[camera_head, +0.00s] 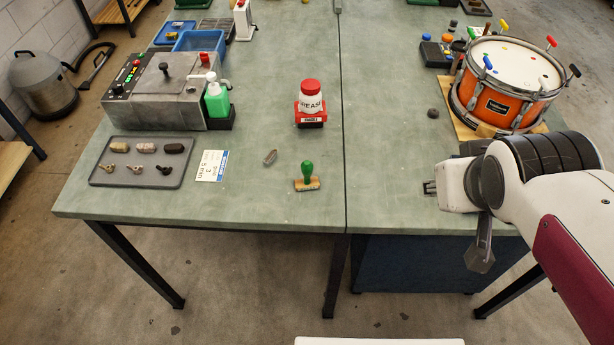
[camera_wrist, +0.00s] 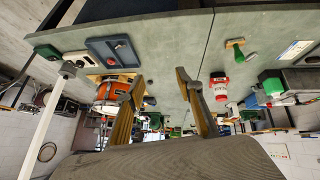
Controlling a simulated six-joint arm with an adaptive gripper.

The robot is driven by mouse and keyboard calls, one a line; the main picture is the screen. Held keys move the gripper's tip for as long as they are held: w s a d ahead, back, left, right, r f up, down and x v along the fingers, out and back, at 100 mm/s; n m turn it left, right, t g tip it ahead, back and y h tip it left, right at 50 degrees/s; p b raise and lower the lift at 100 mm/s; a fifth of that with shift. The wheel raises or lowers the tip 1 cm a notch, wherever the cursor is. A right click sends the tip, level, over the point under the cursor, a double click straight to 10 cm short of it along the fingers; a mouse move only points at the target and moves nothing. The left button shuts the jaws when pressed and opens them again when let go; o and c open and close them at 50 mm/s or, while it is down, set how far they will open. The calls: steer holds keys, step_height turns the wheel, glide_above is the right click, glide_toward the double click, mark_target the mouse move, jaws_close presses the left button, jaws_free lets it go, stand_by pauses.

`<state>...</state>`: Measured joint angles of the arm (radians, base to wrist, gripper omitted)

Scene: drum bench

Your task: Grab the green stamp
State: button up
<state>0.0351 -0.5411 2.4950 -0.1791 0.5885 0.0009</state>
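The green stamp (camera_head: 307,170) stands upright on the bench, its green handle on a small wooden base, near the front edge and just left of the bench seam. It also shows in the wrist view (camera_wrist: 237,52), right of my fingers. My gripper (camera_wrist: 161,76) has its two fingers well apart with nothing between them. In the head view my arm and wrist are to the right of the stamp, past the seam and clear of it. The fingers are hard to make out there.
A grey stone-like piece (camera_head: 270,157) lies left of the stamp. Behind it stands a red-capped grease bottle (camera_head: 311,99) in a red holder. A label card (camera_head: 212,165) and a tray of small parts (camera_head: 118,180) are further left. An orange drum (camera_head: 505,87) stands back right.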

steer(key=w+a+f+n+t+y, duration=0.1)
steer(key=w+f+n, duration=0.25)
steer(key=w, duration=0.55)
steer(key=w+a+f+n+t+y, duration=0.1)
steer(key=w+f+n+t, duration=0.1)
steer(key=w+f, duration=0.45)
steer(key=n+g+y, duration=0.2)
steer(key=n+y, duration=0.3)
steer(key=y, duration=0.5)
glide_toward(309, 177)
steer(key=w, duration=0.1)
steer(key=w+f, duration=0.1)
steer(key=shift+w+a+f, duration=0.3)
steer(key=shift+s+a+y, duration=0.5)
steer(key=shift+a, duration=0.05)
steer(key=shift+x, duration=1.25)
steer(key=shift+w+a, duration=0.15)
